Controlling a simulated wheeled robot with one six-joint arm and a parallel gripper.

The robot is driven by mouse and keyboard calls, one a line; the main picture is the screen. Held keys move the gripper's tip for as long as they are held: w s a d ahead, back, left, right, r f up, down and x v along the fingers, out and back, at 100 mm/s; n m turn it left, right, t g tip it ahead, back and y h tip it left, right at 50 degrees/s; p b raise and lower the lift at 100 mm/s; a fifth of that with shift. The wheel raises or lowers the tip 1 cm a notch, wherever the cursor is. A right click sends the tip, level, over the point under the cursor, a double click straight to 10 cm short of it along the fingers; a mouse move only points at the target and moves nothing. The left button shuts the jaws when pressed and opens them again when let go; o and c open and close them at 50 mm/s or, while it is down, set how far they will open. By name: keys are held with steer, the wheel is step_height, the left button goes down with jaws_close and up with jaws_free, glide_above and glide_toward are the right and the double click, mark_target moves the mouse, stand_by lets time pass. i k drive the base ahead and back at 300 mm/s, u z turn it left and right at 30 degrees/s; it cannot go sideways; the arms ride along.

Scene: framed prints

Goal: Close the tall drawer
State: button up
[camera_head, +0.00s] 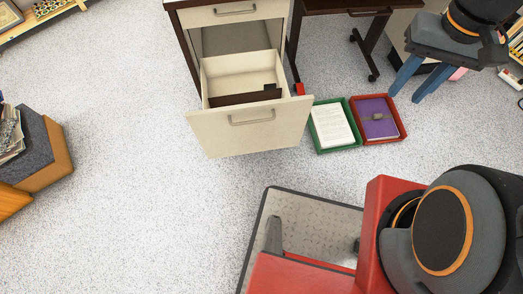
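The tall drawer (248,132) is pulled well out of a cream cabinet with dark side edges. Its cream front faces me, with a bar handle (252,118) near the top edge. Dark items (245,98) lie inside, close behind the front. My gripper (405,97) is at the upper right, its two blue fingers spread apart with nothing seen between them. It is to the right of the drawer and well apart from it.
A shallower drawer (237,12) above is shut. A green tray (335,145) with papers and a red tray (405,134) with a purple book lie right of the drawer. A desk leg (345,42) stands behind. A grey-topped box (45,135) is at left. The floor (150,220) before the drawer is clear.

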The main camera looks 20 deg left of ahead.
mark_target(252, 127)
steer(key=z, duration=0.3)
steer(key=k, duration=0.55)
steer(key=u, duration=0.95)
steer(key=i, duration=0.95)
steer(key=u, duration=0.6)
steer(key=k, duration=0.85)
steer(key=u, duration=0.5)
